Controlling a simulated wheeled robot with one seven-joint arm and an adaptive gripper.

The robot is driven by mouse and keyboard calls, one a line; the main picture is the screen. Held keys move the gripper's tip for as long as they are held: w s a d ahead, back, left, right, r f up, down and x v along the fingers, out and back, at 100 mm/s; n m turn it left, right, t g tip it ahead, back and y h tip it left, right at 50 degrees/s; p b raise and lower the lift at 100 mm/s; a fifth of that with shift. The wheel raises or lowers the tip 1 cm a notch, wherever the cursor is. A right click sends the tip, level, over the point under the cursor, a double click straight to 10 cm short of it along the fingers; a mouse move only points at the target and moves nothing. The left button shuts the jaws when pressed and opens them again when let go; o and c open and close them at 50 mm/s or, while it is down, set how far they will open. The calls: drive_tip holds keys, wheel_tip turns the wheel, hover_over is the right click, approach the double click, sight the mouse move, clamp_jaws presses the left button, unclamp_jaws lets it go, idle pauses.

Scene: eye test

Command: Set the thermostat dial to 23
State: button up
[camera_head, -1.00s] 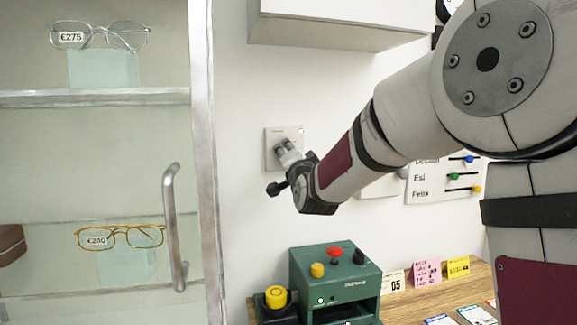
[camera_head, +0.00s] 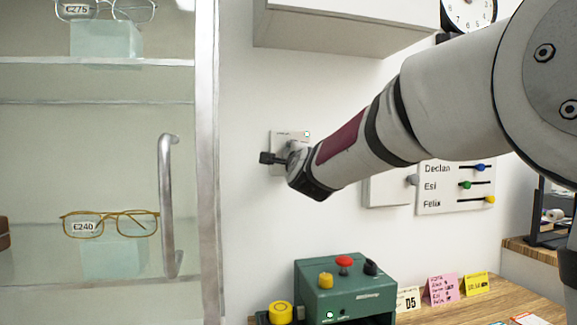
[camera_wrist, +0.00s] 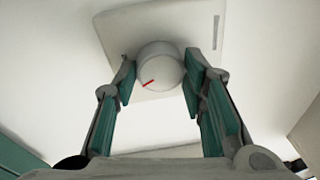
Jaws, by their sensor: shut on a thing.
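The thermostat is a pale plate (camera_head: 277,139) on the white wall, mostly hidden behind my wrist in the head view. In the wrist view its plate (camera_wrist: 118,38) fills the upper middle, with a round grey-white dial (camera_wrist: 158,62) on it. A red pointer mark on the dial slants to the lower left. My gripper (camera_wrist: 160,80) has one green-padded finger on each side of the dial and is shut on it. In the head view my gripper (camera_head: 291,148) is at the plate. I can read no scale numbers.
A glass cabinet with a metal handle (camera_head: 168,205) stands left. A white wall cupboard (camera_head: 340,28) hangs above. A green box with knobs (camera_head: 345,288) and small cards (camera_head: 443,288) are on the wooden counter below. A name board with sliders (camera_head: 456,186) hangs right.

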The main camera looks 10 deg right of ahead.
drive_tip(key=shift+f+m, duration=0.1)
drive_tip(key=shift+m, duration=0.3)
drive_tip(key=o, duration=1.2)
drive_tip(key=shift+c, duration=0.2)
drive_tip(key=s+a, duration=0.1)
drive_tip(key=s, duration=1)
drive_tip(key=shift+s+a+f, duration=0.25)
drive_tip(key=shift+s+a, duration=0.05)
drive_tip(key=shift+s, duration=0.1)
